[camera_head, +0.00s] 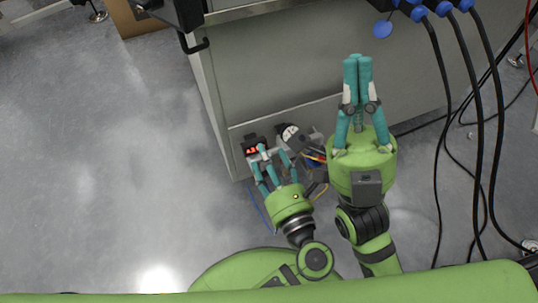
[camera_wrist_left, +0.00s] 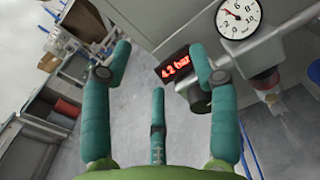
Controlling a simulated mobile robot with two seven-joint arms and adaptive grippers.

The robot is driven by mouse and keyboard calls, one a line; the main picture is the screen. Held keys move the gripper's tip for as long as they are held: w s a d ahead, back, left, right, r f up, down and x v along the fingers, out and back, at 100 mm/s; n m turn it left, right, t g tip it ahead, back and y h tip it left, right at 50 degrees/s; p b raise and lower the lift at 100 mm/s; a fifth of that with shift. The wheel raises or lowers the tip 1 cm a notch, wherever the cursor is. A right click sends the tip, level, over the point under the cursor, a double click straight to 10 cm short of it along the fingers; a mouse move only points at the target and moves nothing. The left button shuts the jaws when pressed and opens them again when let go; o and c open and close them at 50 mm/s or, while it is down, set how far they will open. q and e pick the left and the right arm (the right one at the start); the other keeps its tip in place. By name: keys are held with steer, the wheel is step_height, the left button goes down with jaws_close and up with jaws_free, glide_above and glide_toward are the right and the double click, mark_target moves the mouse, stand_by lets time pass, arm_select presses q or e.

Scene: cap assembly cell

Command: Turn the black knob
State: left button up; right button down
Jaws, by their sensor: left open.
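A pressure regulator with a round white gauge (camera_wrist_left: 238,18) and a red-lit "4.2 bar" display (camera_wrist_left: 175,66) is at the upper right in the left wrist view. In the head view the gauge (camera_head: 289,132) and display (camera_head: 254,144) are low beside the cabinet. My left gripper (camera_head: 271,152) is open and empty in front of them; its fingers (camera_wrist_left: 160,48) are around nothing, with one fingertip near the display. My right gripper (camera_head: 357,60) is shut and empty, apart from the unit.
A grey cabinet (camera_head: 280,65) stands behind the regulator. Black cables (camera_head: 477,130) hang on the right. Coloured wires (camera_head: 316,157) lie beside the regulator. The floor (camera_head: 110,150) to the left is clear.

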arm_select(q)
steer(key=shift+r, duration=0.9)
